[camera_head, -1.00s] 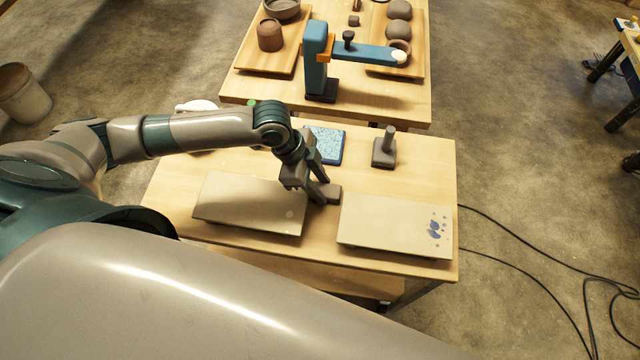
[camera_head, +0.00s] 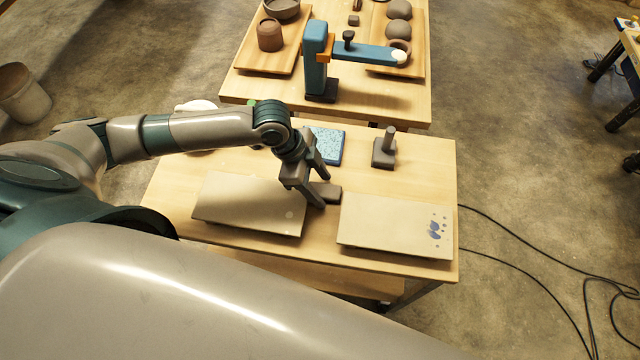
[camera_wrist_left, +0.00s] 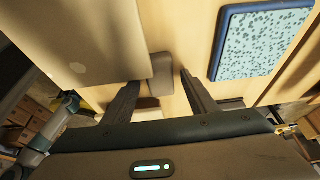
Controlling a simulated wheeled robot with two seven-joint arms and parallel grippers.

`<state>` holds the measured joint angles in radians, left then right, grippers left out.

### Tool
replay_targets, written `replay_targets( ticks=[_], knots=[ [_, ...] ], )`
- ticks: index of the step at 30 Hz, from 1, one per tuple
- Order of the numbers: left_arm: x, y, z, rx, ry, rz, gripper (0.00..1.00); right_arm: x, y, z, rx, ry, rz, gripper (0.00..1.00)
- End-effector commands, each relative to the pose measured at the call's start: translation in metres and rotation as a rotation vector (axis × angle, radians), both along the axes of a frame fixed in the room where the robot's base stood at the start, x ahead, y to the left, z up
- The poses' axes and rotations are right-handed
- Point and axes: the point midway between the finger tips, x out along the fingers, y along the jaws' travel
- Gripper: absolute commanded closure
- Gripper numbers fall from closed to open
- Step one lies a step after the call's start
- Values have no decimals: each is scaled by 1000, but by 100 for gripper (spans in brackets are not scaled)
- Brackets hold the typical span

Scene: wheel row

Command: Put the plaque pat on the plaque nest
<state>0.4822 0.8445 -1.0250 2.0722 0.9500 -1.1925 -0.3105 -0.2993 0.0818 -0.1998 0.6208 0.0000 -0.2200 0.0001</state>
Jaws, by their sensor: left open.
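A small grey-brown clay block (camera_head: 331,190), which looks like the plaque pat, lies on the front table between two pale boards. It also shows in the left wrist view (camera_wrist_left: 161,88). My left gripper (camera_head: 322,192) is open just over the block; in the wrist view its two fingers (camera_wrist_left: 162,92) stand on either side of the block, with gaps. The left board (camera_head: 245,200) is bare but for a pale round spot. The right board (camera_head: 385,222) has blue marks at its right end. I cannot tell which thing is the plaque nest. My right gripper is not in view.
A blue-rimmed speckled tile (camera_head: 328,146) lies behind the gripper, and shows in the wrist view (camera_wrist_left: 262,40). A stamp-like tool with an upright handle (camera_head: 385,152) stands to its right. A blue post with an arm (camera_head: 316,60) stands on the back table.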

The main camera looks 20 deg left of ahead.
Motion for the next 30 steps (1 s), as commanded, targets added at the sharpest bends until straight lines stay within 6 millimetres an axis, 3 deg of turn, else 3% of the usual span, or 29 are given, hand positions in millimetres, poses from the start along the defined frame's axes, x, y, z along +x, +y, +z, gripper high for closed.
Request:
replay_targets(
  ticks=[8, 21, 30],
  knots=[
    [-2, 13, 28, 1, -3, -1, 47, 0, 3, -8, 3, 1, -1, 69],
    [-9, 39, 95, -1, -2, 1, 47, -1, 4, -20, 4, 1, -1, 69],
    [-11, 44, 110, 0, 0, 0, 47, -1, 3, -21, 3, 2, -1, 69]
  ],
)
